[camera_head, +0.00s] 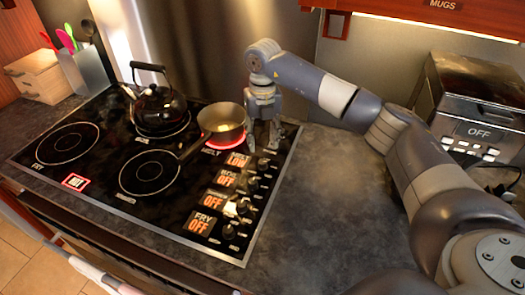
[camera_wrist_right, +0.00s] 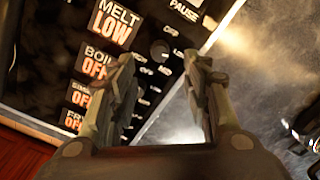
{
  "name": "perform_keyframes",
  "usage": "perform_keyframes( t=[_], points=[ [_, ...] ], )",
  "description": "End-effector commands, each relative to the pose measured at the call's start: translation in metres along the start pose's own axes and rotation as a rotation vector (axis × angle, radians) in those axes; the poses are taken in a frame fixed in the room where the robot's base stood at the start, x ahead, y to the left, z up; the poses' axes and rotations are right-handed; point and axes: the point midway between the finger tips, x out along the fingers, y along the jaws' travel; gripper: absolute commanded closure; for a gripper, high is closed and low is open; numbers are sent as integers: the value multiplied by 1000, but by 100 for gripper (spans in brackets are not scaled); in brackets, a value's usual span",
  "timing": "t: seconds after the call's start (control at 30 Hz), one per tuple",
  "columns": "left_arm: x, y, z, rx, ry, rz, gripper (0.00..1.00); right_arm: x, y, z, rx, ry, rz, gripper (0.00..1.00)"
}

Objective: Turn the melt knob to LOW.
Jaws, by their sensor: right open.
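The melt knob (camera_wrist_right: 160,49) is a small round dark knob on the black stove panel, beside the MELT display (camera_wrist_right: 114,27), which reads LOW in orange. The display also shows in the head view (camera_head: 237,160). My right gripper (camera_wrist_right: 162,58) is open, with one finger on each side of the knob in the wrist view. Whether the fingers touch it, I cannot tell. In the head view, my right gripper (camera_head: 263,140) points down at the far end of the knob row, and its fingers are hard to make out. My left gripper is not in view.
A small pot (camera_head: 222,117) stands on a red-glowing burner left of my right gripper. A black kettle (camera_head: 160,107) sits on the back burner. BOIL, another display and FRY read OFF. A grey appliance (camera_head: 475,100) stands at right; the counter (camera_head: 325,190) between is clear.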

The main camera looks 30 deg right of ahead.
Motion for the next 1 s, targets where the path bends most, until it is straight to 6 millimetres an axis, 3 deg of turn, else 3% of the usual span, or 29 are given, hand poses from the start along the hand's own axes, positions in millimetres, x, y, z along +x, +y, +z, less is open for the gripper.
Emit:
perform_keyframes(
  t=[0.1,0.3,1.0],
  points=[
    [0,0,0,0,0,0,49,-22,0,1,1,-4,0,56],
    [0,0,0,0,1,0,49,-38,0,0,0,-1,0,56],
    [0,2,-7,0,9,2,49,-39,0,0,-1,0,-1,56]
  ],
)
